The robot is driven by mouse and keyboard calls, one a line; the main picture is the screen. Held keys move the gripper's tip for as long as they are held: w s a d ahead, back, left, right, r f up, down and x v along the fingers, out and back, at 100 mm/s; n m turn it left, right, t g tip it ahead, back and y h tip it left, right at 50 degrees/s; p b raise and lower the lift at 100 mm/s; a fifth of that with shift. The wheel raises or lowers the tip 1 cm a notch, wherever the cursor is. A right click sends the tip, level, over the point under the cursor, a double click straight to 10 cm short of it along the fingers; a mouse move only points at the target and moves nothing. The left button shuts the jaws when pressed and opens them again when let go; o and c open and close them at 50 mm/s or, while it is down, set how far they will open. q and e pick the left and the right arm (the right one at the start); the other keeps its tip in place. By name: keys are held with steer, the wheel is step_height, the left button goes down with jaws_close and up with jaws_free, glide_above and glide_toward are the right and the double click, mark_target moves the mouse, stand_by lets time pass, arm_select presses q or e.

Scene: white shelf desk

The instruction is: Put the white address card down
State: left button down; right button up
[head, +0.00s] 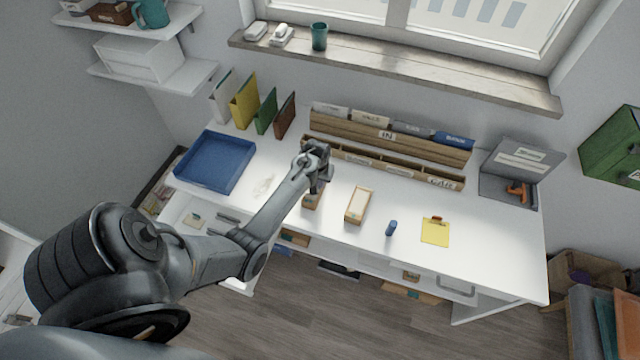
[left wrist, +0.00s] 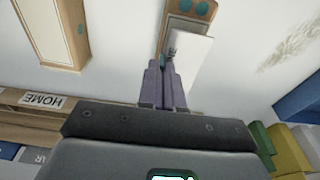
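My left gripper (head: 318,182) is over the desk, just above a small wooden box (head: 311,201). In the left wrist view, the fingers of the left gripper (left wrist: 170,62) are close together on a white card (left wrist: 192,60). The card sticks out from the fingertips and overlaps the wooden box with teal dots (left wrist: 191,9). I cannot tell whether the card touches that box. In the head view the card is hidden by the gripper. My right gripper is not in view.
A second wooden box (head: 359,205) stands to the right. Beyond it are a blue cylinder (head: 391,228) and a yellow clipboard (head: 435,232). A labelled wooden rack (head: 400,142) stands behind, and a blue tray (head: 236,178) lies at the left.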

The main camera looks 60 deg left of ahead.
arm_select(q)
steer(key=shift+f, duration=0.9)
steer(key=shift+f, duration=0.15)
steer(key=c, duration=1.3)
jaws_free()
